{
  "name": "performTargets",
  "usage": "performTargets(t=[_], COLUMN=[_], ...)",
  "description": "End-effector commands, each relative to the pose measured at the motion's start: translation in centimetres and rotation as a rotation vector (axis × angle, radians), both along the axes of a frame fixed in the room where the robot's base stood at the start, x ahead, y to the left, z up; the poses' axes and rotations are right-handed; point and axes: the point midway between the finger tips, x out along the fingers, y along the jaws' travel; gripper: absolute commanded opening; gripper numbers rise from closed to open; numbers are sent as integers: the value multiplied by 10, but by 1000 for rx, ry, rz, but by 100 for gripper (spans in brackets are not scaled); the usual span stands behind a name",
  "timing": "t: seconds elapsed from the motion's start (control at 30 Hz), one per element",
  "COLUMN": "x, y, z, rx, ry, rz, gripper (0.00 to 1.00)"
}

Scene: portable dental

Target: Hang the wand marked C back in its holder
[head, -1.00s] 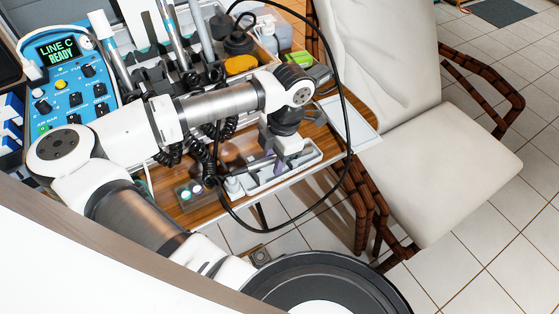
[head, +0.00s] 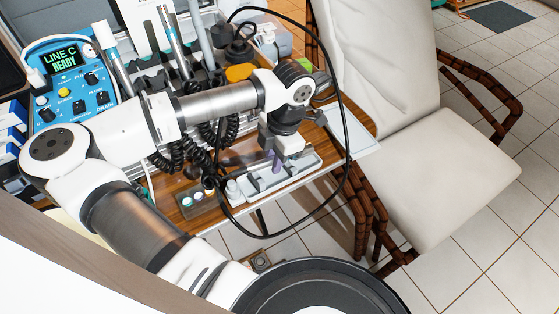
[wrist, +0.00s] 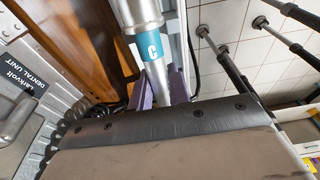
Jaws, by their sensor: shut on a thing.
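The wand marked C (wrist: 152,48) is a silver metal cylinder with a teal band and a white C, seen in the wrist view. My gripper (wrist: 163,88) is shut on it, with a purple finger on each side of its narrower part. In the head view my gripper (head: 280,158) is low over the grey tray at the table's front edge; the wand is hard to make out there. Wands with teal bands (head: 172,38) stand in the dark holder row (head: 152,82) at the back. I cannot tell which holder slot is empty.
The blue control unit (head: 75,85) reads "LINE C READY". Black coiled hoses (head: 205,140) hang below the holders, and a black hose (head: 342,95) loops around my gripper. The grey tray (head: 303,163) lies under it. A cream chair (head: 430,165) stands at the right.

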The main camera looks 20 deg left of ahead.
Motion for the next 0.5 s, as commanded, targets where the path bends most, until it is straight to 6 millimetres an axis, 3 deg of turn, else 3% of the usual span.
performTargets(t=[0.5], x=[0], y=[0], z=[39], rx=[1], ry=[-1], rz=[0], gripper=[0])
